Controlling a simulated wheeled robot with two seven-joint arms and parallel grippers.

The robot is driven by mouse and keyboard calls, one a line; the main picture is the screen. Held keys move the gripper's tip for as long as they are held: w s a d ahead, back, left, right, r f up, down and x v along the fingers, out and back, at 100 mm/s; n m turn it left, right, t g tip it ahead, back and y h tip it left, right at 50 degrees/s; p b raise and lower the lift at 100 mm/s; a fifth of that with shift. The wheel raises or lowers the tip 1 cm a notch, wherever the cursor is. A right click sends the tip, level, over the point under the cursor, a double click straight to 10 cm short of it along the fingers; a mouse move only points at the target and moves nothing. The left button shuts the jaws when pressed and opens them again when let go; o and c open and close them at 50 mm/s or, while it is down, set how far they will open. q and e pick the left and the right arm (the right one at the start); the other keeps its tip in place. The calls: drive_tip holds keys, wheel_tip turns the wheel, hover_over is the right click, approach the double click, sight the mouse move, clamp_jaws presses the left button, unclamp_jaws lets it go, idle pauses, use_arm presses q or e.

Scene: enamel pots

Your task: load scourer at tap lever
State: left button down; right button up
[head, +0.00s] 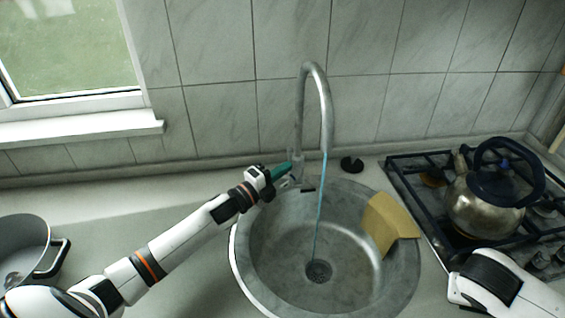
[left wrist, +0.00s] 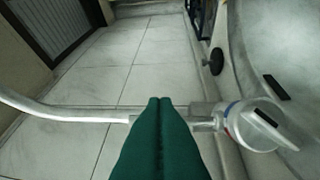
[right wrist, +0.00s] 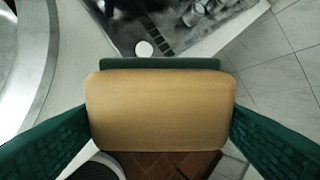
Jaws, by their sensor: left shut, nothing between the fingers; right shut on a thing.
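The scourer (right wrist: 160,110), a tan block with a green layer along its far edge, sits between the fingers of my right gripper (right wrist: 158,122) in the right wrist view. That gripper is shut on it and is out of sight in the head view. My left gripper (head: 288,167) is shut and empty, its green fingertips at the base of the tap (head: 322,95). In the left wrist view, the shut fingers (left wrist: 160,102) lie against or just over the metal tap parts (left wrist: 255,125); contact is unclear. A thin blue water stream (head: 320,205) runs from the spout to the drain.
The round metal sink (head: 280,265) is below the tap. A yellow cloth (head: 388,222) hangs over its right rim. A kettle (head: 480,205) stands on the hob at right. A pot (head: 22,245) is at far left, and the counter between is clear.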

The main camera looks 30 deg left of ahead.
sight(289, 157)
drive_tip(key=shift+r, duration=0.2)
use_arm(q)
drive_tip(key=shift+w+a, duration=0.35)
drive_tip(key=shift+w, duration=0.3)
drive_tip(key=shift+w+a+r+b, duration=0.15)
drive_tip(key=shift+w+r+b, duration=0.1)
drive_tip(key=shift+w, duration=0.2)
drive_tip(key=shift+w+a+r+b, duration=0.1)
drive_tip(key=shift+w+b, duration=0.1)
drive_tip(key=shift+w, duration=0.2)
use_arm(e)
drive_tip(key=shift+a+f, duration=0.1)
drive_tip(key=shift+f, duration=0.4)
use_arm(q)
drive_tip(key=shift+r, duration=0.25)
use_arm(e)
drive_tip(key=shift+s+r, duration=0.15)
drive_tip(key=shift+s, duration=0.05)
